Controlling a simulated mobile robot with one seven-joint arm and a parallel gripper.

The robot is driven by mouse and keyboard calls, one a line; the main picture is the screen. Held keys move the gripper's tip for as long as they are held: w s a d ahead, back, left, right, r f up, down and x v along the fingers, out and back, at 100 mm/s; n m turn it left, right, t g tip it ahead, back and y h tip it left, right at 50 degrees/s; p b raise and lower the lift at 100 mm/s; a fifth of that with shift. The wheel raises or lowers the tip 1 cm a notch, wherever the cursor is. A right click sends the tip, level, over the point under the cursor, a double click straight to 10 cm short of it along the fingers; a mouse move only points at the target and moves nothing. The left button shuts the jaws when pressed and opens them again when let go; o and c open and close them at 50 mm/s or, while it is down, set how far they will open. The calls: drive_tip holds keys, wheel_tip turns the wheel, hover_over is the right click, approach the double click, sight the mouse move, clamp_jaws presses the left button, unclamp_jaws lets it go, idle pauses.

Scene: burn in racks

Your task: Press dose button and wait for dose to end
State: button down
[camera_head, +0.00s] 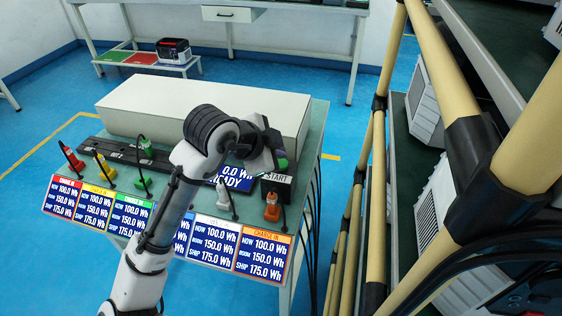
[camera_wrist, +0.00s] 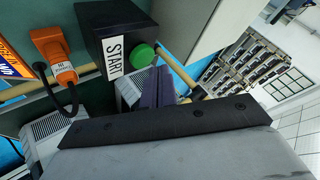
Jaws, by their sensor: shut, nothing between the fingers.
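The dose button is a round green button (camera_wrist: 142,56) on a dark box labelled START (camera_wrist: 96,22). In the head view the START box (camera_head: 277,179) stands at the right end of the bench, its green button (camera_head: 283,163) partly hidden by my gripper. My gripper (camera_wrist: 163,80) is shut and empty, its fingers close beside the button in the wrist view. I cannot tell whether they touch it. The blue display (camera_head: 236,179) next to the box is partly covered by my arm and reads 0.0 Wh, with a word ending in "ADY" below.
Coloured connectors, including an orange one (camera_head: 271,208), stand along the bench above a row of readout cards (camera_head: 262,252). A long pale box (camera_head: 200,103) lies behind my arm. A rack with tan posts (camera_head: 440,70) stands close on the right. Blue floor is open at left.

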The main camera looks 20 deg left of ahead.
drive_tip(key=shift+f, duration=0.1)
drive_tip(key=shift+f+b, duration=0.35)
drive_tip(key=shift+b, duration=0.15)
drive_tip(key=shift+f+b, duration=0.4)
idle(0.6)
drive_tip(key=shift+r, duration=0.15)
drive_tip(key=shift+r+p, duration=0.55)
drive_tip(key=shift+r, duration=0.15)
wheel_tip(320, 180, up, 5)
drive_tip(key=p, duration=0.3)
drive_tip(key=shift+p, duration=0.4)
idle(0.6)
